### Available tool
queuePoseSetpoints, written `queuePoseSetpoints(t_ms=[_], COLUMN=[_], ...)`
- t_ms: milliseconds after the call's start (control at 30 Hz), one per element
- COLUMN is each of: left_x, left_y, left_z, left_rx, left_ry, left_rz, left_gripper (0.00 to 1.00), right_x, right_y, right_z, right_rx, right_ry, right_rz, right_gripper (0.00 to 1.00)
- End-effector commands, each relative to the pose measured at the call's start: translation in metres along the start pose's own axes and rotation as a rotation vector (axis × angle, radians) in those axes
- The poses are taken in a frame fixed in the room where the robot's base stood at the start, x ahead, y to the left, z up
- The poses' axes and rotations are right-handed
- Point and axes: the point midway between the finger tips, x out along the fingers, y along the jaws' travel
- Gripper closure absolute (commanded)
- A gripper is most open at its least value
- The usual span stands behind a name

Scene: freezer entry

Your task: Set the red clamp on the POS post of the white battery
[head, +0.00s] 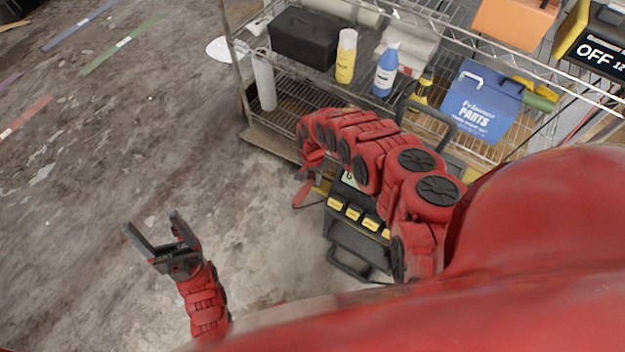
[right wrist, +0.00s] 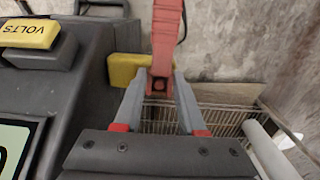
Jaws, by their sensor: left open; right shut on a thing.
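My right gripper (right wrist: 161,84) is shut on the red clamp (right wrist: 165,35), which sticks out ahead between the fingertips in the right wrist view. In the head view the red clamp (head: 301,194) hangs at the end of my right arm, beside the dark charger unit. My left gripper (head: 152,222) is open and empty over bare floor at the lower left. I see no white battery and no POS post in either view.
A dark charger unit (head: 352,238) with yellow labels stands on the floor below my right arm, close to that gripper. A wire shelf rack (head: 287,97) with bottles and boxes stands behind.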

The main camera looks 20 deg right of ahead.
Motion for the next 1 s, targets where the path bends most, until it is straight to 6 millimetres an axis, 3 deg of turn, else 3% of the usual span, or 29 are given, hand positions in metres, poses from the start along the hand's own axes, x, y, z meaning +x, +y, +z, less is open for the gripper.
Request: queuePoseSetpoints(t_ms=[567, 867, 1000], left_x=[0.001, 0.006, 0.008], left_y=[0.000, 0.000, 0.000], left_z=[0.000, -0.001, -0.001], left_rx=[0.000, 0.000, 0.000], left_ry=[0.000, 0.000, 0.000], left_rz=[0.000, 0.000, 0.000], left_gripper=[0.26, 0.26, 0.26], right_x=[-0.004, -0.030, -0.052], right_y=[-0.001, 0.000, 0.000], right_z=[0.000, -0.001, -0.002], right_rx=[-0.001, 0.000, -0.001], right_ry=[-0.001, 0.002, 0.003], right_rz=[-0.001, 0.000, 0.000], right_gripper=[1.00, 1.00, 1.00])
